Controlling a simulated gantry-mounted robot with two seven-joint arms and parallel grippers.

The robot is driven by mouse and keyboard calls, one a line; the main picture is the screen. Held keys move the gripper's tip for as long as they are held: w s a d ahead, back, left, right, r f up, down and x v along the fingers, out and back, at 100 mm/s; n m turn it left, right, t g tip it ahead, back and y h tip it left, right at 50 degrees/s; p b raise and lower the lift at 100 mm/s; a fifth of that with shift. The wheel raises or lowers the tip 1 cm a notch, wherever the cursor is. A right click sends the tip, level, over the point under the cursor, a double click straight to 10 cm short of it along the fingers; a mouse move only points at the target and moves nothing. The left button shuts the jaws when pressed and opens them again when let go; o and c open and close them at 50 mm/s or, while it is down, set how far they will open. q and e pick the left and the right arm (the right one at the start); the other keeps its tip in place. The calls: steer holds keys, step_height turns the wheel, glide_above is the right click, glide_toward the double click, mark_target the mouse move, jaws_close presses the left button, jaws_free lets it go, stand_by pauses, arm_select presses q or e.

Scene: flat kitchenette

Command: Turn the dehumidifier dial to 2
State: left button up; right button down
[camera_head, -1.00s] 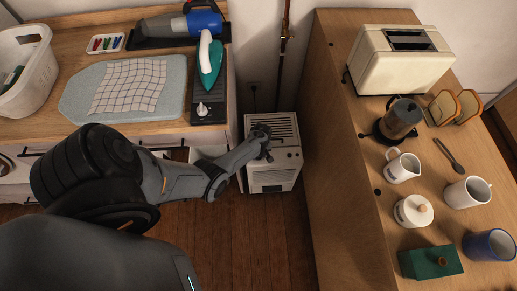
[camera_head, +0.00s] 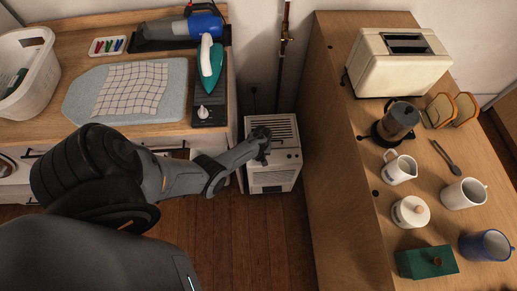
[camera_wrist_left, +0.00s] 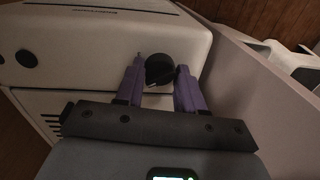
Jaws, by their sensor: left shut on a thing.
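The dehumidifier (camera_head: 283,160) is a cream box with a slatted top and front vent, standing on the floor between the two counters. My left arm reaches down to it, and my left gripper (camera_head: 262,148) is at its upper front. In the left wrist view the two purple fingers of my left gripper (camera_wrist_left: 161,78) are closed on the black round dial (camera_wrist_left: 159,69) of the dehumidifier (camera_wrist_left: 90,42). The dial's markings cannot be read. In the head view the gripper hides the dial. My right gripper is not in view.
The left counter (camera_head: 60,140) holds an ironing pad, an iron, a handheld vacuum and a white basket. The tall wooden right counter (camera_head: 345,130) stands close beside the dehumidifier and holds a toaster, a coffee press and cups. Wooden floor is clear in front.

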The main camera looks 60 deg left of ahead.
arm_select(q)
steer(key=o, duration=0.7)
steer(key=shift+o, duration=0.2)
step_height(320, 180, up, 11)
steer(key=p, duration=0.5)
steer(key=shift+w+d, duration=0.15)
steer(key=shift+w, duration=0.25)
